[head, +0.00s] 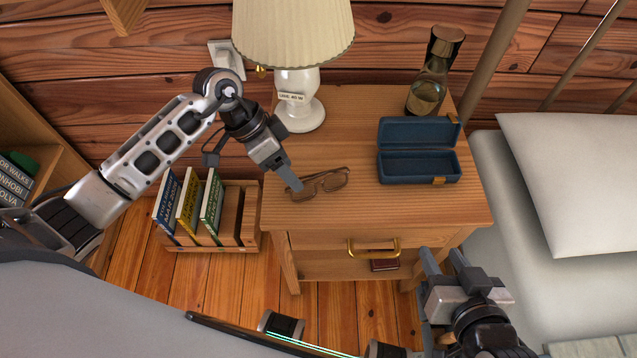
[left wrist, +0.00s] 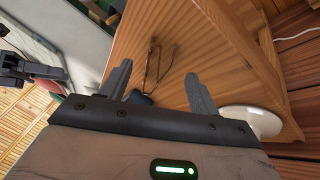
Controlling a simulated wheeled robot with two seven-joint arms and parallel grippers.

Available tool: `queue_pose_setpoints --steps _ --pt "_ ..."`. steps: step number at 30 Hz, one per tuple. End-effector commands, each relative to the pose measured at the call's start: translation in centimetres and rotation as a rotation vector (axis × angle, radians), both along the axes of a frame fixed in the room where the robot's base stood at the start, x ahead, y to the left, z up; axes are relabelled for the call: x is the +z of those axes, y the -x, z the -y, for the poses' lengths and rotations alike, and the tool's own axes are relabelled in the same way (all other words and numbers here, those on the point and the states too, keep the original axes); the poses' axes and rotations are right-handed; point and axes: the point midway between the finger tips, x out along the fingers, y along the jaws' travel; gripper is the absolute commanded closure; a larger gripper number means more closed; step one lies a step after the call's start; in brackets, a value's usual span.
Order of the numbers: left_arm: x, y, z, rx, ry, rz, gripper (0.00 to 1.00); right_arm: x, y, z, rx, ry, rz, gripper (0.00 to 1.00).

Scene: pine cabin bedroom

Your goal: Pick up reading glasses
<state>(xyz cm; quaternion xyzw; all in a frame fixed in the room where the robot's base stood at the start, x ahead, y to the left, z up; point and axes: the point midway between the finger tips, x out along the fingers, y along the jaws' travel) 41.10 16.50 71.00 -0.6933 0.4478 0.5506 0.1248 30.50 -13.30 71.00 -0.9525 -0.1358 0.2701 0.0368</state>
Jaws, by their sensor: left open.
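The brown reading glasses (head: 335,181) lie on the front left part of the wooden nightstand (head: 345,222). My left gripper (head: 292,186) is over the left end of the glasses in the head view and hides a bit of them. In the left wrist view, its two fingers (left wrist: 160,84) are spread apart with nothing between them, and the glasses (left wrist: 152,66) show just beyond the gap. I cannot tell whether a finger touches them. My right gripper (head: 444,262) is open and empty, in front of the nightstand's right front corner.
A lamp (head: 300,112) stands at the back left of the nightstand. An open blue case (head: 418,166) and a glass carafe (head: 427,95) are on its right side. A book crate (head: 212,243) is on the floor at left. A bed (head: 540,190) is at right.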

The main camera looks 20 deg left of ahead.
Motion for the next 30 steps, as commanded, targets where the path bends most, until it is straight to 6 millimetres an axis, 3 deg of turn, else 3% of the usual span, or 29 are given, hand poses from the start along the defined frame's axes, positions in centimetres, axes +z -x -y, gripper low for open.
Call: queue_pose_setpoints --steps 4,11,18,30 --pt "-2.0 0.1 1.1 0.0 0.001 -0.002 0.38 -0.4 0.0 0.0 0.002 0.003 0.003 0.61" --pt "-2.2 0.0 1.2 0.0 -0.001 0.0 0.38 -0.1 0.0 0.0 0.004 0.002 0.008 0.61" --pt "-2.2 0.0 1.2 0.0 -0.001 0.0 0.97 0.0 0.0 0.0 0.003 0.001 0.009 0.61" --pt "-1.4 0.0 1.2 -0.001 -0.001 0.003 0.97 0.2 0.0 0.0 0.004 0.0 0.008 0.61"
